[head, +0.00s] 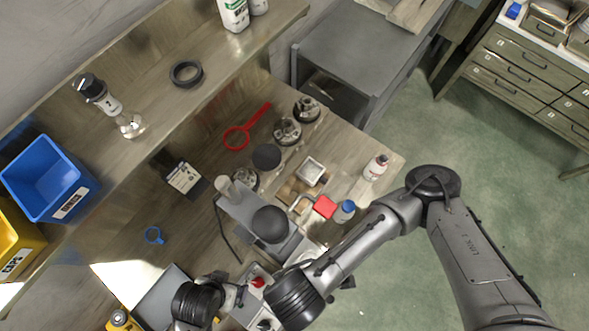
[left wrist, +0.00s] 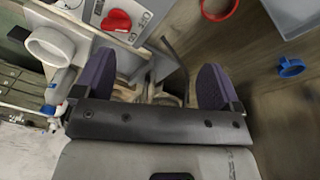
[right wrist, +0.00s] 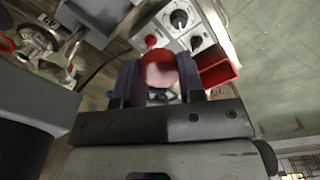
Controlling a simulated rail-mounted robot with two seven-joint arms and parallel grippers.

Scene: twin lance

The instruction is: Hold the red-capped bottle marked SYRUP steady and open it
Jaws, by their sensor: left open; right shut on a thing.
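In the right wrist view, my right gripper (right wrist: 160,82) is shut on a round red-capped thing (right wrist: 159,69), seen from above and partly hidden between the fingers. No SYRUP mark is readable on it. In the head view that gripper is hidden behind my right arm. My left gripper (left wrist: 158,85) is open, its purple fingers apart with no bottle between them, close to a grey panel unit (left wrist: 150,18) with a red knob (left wrist: 117,20).
A blue-capped bottle (head: 345,210) stands by a red open box (head: 325,207) on the bench. A red ring tool (head: 240,134) and a blue ring (head: 154,235) lie farther left. A shelf holds a blue bin (head: 48,180). Green floor is clear at right.

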